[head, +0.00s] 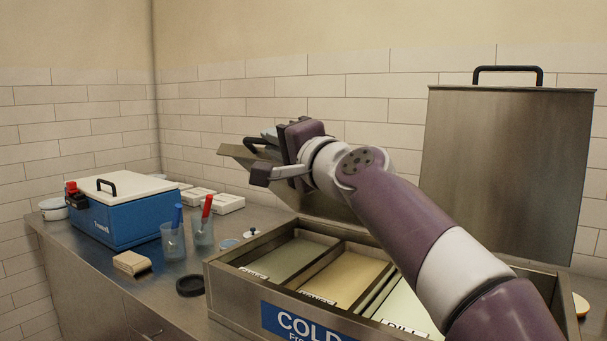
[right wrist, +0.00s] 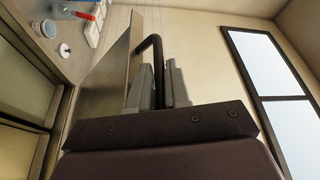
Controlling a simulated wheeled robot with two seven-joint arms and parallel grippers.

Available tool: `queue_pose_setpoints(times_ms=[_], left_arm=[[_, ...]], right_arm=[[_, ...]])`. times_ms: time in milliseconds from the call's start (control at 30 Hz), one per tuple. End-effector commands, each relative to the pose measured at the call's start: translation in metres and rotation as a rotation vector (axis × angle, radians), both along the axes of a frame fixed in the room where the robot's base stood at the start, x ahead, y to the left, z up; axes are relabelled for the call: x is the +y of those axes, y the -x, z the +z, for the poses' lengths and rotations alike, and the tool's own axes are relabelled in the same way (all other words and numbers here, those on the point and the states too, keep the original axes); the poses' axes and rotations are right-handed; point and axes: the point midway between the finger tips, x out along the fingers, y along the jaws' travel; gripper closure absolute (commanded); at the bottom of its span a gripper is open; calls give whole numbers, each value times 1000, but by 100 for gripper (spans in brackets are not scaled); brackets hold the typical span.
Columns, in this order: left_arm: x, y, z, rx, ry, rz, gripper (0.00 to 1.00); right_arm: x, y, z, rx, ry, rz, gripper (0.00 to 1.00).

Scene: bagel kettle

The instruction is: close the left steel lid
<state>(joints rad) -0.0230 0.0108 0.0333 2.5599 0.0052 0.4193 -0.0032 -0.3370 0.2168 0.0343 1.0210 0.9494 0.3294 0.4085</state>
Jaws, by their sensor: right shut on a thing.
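The left steel lid (head: 237,153) is raised and tilted over the back of the cold box, largely hidden behind my right gripper and arm in the head view. In the right wrist view the lid (right wrist: 112,75) shows nearly edge-on, with its black bar handle (right wrist: 151,48) between the fingers. My right gripper (head: 268,158) is shut on that handle; its grey fingers also show in the right wrist view (right wrist: 158,88). My left gripper is in neither view.
The cold box (head: 235,289) has open compartments below the lid. The right steel lid (head: 510,175) stands upright behind it. On the counter at left are a blue cooler (head: 125,220), clear cups (head: 174,242), a tan block (head: 131,263) and a black ring (head: 190,286).

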Motion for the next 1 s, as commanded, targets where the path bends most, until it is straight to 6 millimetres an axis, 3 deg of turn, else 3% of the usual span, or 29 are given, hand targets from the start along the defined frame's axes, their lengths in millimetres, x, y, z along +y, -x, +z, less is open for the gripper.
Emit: queue_pose_setpoints(times_ms=[33, 200, 400, 700, 1000], left_arm=[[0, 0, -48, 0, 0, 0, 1], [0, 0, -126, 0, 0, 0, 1], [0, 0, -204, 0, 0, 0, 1], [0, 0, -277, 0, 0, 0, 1], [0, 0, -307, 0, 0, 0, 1]], right_arm=[[7, 10, -40, -35, 23, 5, 100], [25, 35, -91, -169, 112, 4, 100], [38, 55, -149, -313, 212, 1, 100], [46, 65, -213, -357, 245, 1, 100], [47, 65, -243, -354, 246, 1, 100]])
